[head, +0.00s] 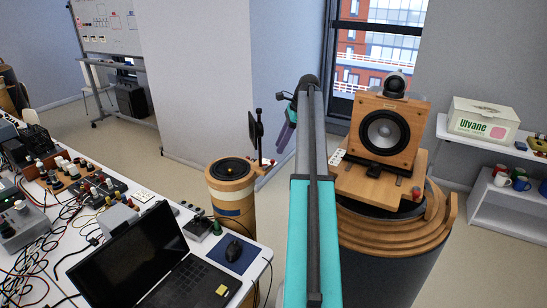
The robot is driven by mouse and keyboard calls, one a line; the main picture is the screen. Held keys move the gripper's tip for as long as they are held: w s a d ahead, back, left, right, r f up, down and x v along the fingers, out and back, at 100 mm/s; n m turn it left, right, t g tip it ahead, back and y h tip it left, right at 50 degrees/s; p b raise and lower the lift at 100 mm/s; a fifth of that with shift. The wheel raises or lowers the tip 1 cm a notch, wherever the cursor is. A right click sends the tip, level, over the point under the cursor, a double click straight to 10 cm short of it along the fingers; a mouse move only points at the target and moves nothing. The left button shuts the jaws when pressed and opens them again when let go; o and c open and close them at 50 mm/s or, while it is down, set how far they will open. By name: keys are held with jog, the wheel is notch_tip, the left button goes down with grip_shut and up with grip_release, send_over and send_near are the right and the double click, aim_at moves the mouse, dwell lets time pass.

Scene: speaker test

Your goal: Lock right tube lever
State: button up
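The right tube (375,260) is a wide, dark grey round drum with layered wooden rings at its top. A wooden board (365,187) lies on it and carries a wooden speaker box (383,133) with a dark cone. A small dark piece with a red part (416,193) sits at the board's right end; I cannot tell whether it is the lever. A narrower wooden tube (235,205) with a speaker in its top stands left of my arm. My gripper (288,124) appears small at the arm's far end, left of the speaker box, apart from it. Its fingers are unclear.
A white table (258,262) at left holds a laptop (160,265), a mouse (234,250), cables and electronics. White shelves (495,205) at right carry an Ulvane box (482,119) and mugs. My teal arm hides part of the right tube's left side. Floor shows between the tubes.

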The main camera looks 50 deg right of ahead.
aim_at(273, 160)
jog(key=shift+p+x, duration=0.7)
jog(key=shift+x, duration=2.75)
